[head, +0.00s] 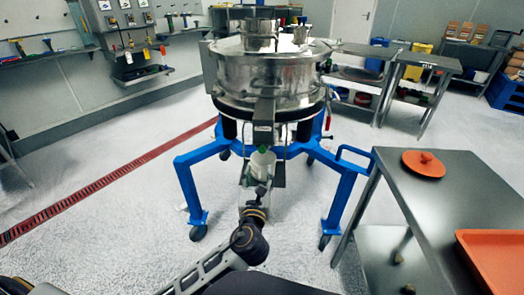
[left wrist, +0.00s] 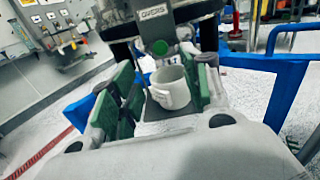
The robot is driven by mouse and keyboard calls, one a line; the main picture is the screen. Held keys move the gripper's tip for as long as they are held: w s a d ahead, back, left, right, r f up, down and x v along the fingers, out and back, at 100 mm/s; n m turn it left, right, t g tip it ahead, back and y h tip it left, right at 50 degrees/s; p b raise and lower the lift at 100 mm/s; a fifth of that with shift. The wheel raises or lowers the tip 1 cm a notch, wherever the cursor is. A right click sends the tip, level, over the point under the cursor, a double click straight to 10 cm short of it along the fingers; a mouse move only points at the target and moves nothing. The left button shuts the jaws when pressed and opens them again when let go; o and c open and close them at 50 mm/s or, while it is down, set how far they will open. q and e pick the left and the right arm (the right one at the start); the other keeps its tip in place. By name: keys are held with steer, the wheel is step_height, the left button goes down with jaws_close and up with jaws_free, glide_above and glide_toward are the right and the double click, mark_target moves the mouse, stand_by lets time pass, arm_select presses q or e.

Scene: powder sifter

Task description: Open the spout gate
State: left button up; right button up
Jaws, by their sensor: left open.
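The steel sifter (head: 270,75) stands on a blue wheeled frame. Its front spout (head: 264,108) bears an "OVERS" label, which also shows in the left wrist view (left wrist: 153,13). My left gripper (head: 259,188) is in front of the cup. In the left wrist view its green-padded fingers (left wrist: 165,78) are apart, with the cup and knob seen between them, and hold nothing. My right gripper is out of view.
Blue frame legs (head: 190,185) flank the spout on both sides. A steel table (head: 455,200) at the right holds an orange lid (head: 423,164) and an orange tray (head: 495,258). The floor at the left is clear, with a red drain strip (head: 100,182).

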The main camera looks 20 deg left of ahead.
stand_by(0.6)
arm_select(q)
steer(key=b, duration=0.2)
glide_toward(262, 150)
steer(key=d+x, duration=0.1)
steer(key=x, duration=0.2)
steer(key=shift+w+a, duration=0.75)
steer(key=shift+w, duration=0.25)
steer(key=shift+x, duration=0.85)
steer(key=shift+b+x, duration=0.65)
steer(key=shift+x, duration=0.7)
steer(key=shift+w, duration=0.35)
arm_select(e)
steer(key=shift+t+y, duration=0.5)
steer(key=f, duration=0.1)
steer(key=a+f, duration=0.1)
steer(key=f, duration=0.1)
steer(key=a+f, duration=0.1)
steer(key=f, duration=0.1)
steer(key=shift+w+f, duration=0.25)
